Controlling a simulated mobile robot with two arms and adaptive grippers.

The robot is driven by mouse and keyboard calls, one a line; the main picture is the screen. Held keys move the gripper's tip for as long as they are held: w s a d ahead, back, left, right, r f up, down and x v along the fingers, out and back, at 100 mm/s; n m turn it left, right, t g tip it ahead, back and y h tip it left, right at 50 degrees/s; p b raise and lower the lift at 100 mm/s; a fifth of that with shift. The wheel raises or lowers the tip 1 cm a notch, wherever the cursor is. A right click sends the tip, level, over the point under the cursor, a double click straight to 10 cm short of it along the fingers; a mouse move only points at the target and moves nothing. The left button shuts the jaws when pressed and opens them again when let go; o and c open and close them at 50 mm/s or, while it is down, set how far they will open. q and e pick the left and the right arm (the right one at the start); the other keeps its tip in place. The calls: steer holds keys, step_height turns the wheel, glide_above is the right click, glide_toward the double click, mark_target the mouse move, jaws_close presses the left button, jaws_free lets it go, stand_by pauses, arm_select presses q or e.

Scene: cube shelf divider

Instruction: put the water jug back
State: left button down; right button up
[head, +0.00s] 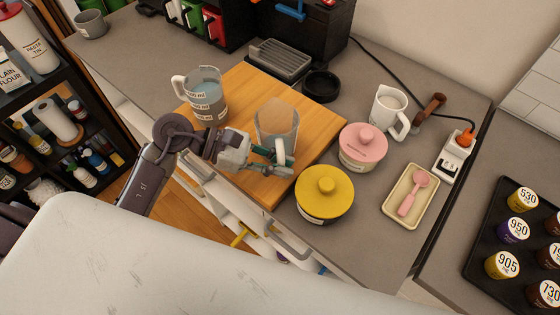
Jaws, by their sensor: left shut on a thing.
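A clear jug (277,122) with a light handle stands upright at the middle of the wooden board (242,82). My left gripper (276,160) is shut on its near side, around the handle, and partly hides its lower part. I cannot tell whether its base touches the board. A second jug (206,100), with bluish water, a label and a pale handle, stands on the board to the left, apart from my gripper. My right gripper is out of view.
A yellow-lidded pot (325,194), a pink-lidded pot (364,146) and a white pitcher (388,108) stand right of the board. A tray with a pink spoon (412,195) lies farther right. A black coffee machine (310,35) stands behind.

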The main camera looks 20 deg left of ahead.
arm_select(q)
steer(key=c, duration=1.2)
jaws_free()
steer(key=shift+o, duration=0.2)
steer(key=shift+r+p, duration=0.25)
steer(key=shift+p, duration=0.1)
steer(key=b+v, duration=0.3)
steer(key=v, duration=0.9)
steer(key=shift+f+b, duration=0.15)
steer(key=shift+b, duration=0.25)
